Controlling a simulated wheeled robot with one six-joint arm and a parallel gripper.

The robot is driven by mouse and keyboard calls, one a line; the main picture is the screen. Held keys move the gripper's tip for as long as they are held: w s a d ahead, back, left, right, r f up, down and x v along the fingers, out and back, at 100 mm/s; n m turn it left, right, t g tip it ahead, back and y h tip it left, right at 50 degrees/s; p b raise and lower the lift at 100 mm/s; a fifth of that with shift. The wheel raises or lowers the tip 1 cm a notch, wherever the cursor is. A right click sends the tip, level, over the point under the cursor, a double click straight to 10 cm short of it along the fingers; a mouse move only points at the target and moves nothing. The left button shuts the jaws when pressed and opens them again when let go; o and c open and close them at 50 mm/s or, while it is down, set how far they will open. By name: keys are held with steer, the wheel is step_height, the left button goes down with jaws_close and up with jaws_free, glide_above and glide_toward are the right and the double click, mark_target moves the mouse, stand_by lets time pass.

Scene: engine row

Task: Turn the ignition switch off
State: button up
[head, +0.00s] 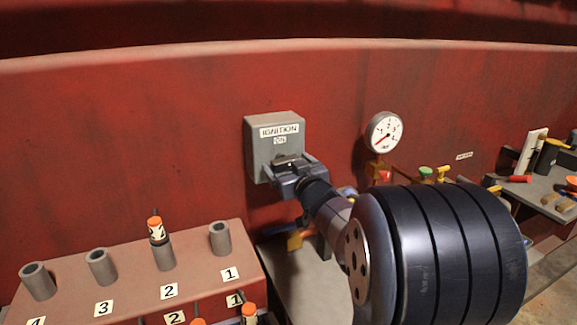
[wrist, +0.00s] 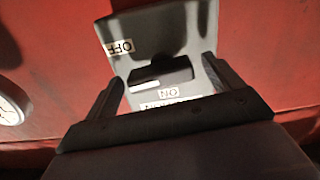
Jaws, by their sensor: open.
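The ignition switch is a grey box (head: 262,132) on the red wall, labelled IGNITION and ON in the head view. The wrist view shows the box (wrist: 185,40) upside down, with an OFF label (wrist: 119,47) and an ON label (wrist: 168,94). Its dark knob (wrist: 165,70) has a pale strip along one edge, on the side towards ON. My gripper (head: 287,165) is at the lower front of the box, hiding part of it. In the wrist view my gripper (wrist: 160,70) is open, its fingers on either side of the knob with gaps; no contact shows.
A gauge (head: 385,133) is on the wall to the right, with coloured valves (head: 425,172) below. A red block with numbered grey tubes (head: 220,238) stands lower left. A grey bench with tools (head: 545,190) is at far right. The wall left of the box is clear.

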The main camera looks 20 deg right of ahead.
steer(key=c, duration=1)
steer(key=shift+m+p, duration=0.55)
steer(key=shift+m, duration=0.15)
steer(key=o, duration=1)
steer(key=shift+s, duration=0.1)
steer(key=s, duration=1)
steer(key=shift+s, duration=0.35)
